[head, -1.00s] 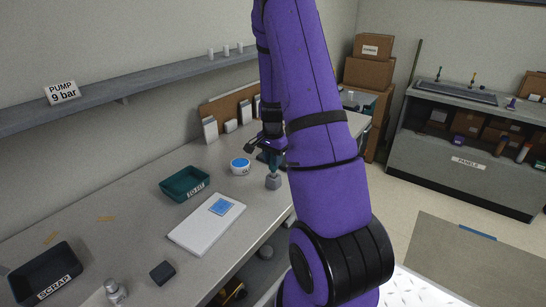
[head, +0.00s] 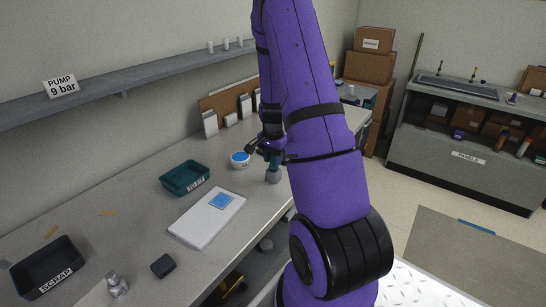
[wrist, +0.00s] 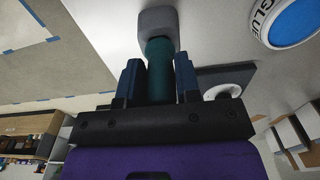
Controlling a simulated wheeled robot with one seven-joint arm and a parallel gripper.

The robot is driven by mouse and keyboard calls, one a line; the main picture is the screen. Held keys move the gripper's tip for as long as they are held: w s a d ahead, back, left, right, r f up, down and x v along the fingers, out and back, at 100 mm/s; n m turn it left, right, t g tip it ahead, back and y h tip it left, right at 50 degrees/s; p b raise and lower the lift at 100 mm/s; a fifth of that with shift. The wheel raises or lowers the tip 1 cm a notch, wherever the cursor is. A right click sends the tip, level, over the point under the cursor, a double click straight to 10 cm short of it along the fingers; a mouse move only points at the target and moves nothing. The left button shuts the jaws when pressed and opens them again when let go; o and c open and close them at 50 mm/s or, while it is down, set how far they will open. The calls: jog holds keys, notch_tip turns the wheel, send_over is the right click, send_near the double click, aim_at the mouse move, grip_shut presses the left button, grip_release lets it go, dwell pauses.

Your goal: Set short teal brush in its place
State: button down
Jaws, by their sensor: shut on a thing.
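My gripper (wrist: 158,85) is shut on the teal handle (wrist: 160,62) of the short brush, with one dark blue finger on each side. A grey block-like piece (wrist: 157,22) is at the far end of the handle; I cannot tell whether it is the brush's head or a separate holder. In the head view the teal handle (head: 273,159) is upright below my gripper (head: 265,150). The grey piece (head: 273,177) appears at the counter near its front edge. My purple arm hides part of this area.
The glue tub (head: 240,159) with a blue top stands close left of my gripper. A teal TO FIT bin (head: 207,179), a white board with a blue square (head: 190,232) and a black SCRAP bin (head: 75,268) lie further left. A panel bench (head: 430,135) stands at right.

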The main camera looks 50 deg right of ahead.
jog(key=shift+f, duration=0.5)
jog(key=c, duration=0.7)
grip_release()
jog(key=shift+c, duration=0.2)
notch_tip(320, 180, up, 11)
jog(key=shift+s+a+f, duration=0.1)
jog(key=shift+a, duration=0.05)
